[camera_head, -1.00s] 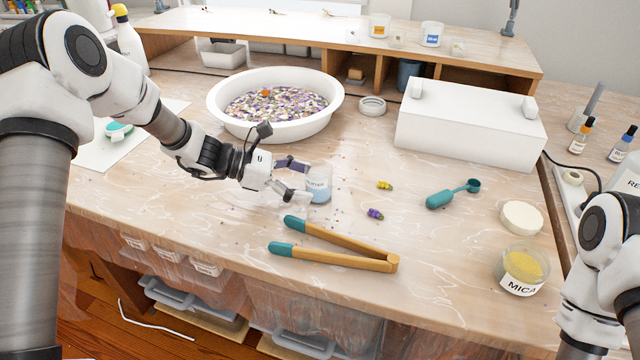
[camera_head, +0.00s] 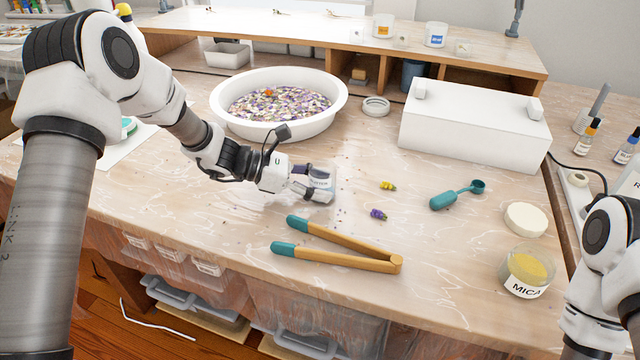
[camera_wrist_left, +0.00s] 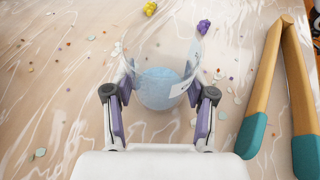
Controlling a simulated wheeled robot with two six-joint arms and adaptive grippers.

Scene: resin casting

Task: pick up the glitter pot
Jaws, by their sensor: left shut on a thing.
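The glitter pot (camera_head: 320,185) is a small clear jar with pale blue contents and a white label. It stands on the bench in the middle of the head view. In the left wrist view the pot (camera_wrist_left: 160,88) sits between the two purple-lined fingers. My left gripper (camera_head: 312,184) has reached it from the left and is shut on its sides. The pot appears to be still on the bench or very close to it. My right arm shows at the right edge, but its fingers are out of frame.
Wooden tongs with teal tips (camera_head: 335,255) lie just in front of the pot. A white basin of coloured pieces (camera_head: 225,118) is behind it. A yellow piece (camera_head: 387,185), a purple piece (camera_head: 378,214), a teal scoop (camera_head: 444,200) and a mica jar (camera_head: 526,273) are to the right.

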